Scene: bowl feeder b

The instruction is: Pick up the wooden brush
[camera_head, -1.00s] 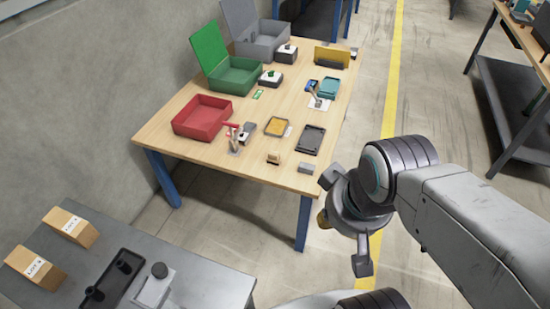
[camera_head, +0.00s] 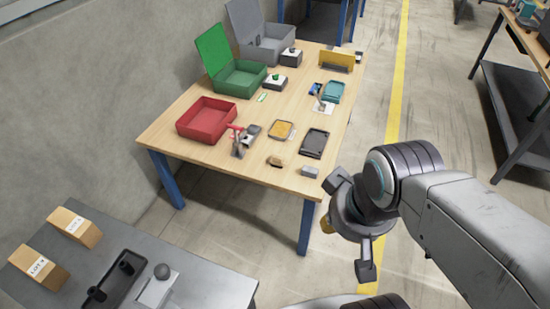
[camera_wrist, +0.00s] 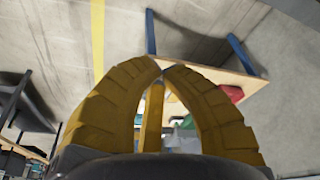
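A small wooden piece that looks like the brush (camera_head: 276,161) lies near the front edge of the wooden table (camera_head: 235,172). It is too small to make out bristles. My gripper (camera_head: 327,225) is off the table's front right corner, apart from the brush, mostly hidden behind my wrist. In the wrist view, the yellow fingers of my gripper (camera_wrist: 160,66) curve together until their tips meet, with nothing seen held at the tips. I cannot pick out the brush in the wrist view.
A grey block (camera_head: 310,171), a dark tray (camera_head: 314,144), a yellow-filled tray (camera_head: 282,130) and a red bin (camera_head: 206,119) share the table. A grey bench (camera_head: 205,285) with boxes stands at lower left.

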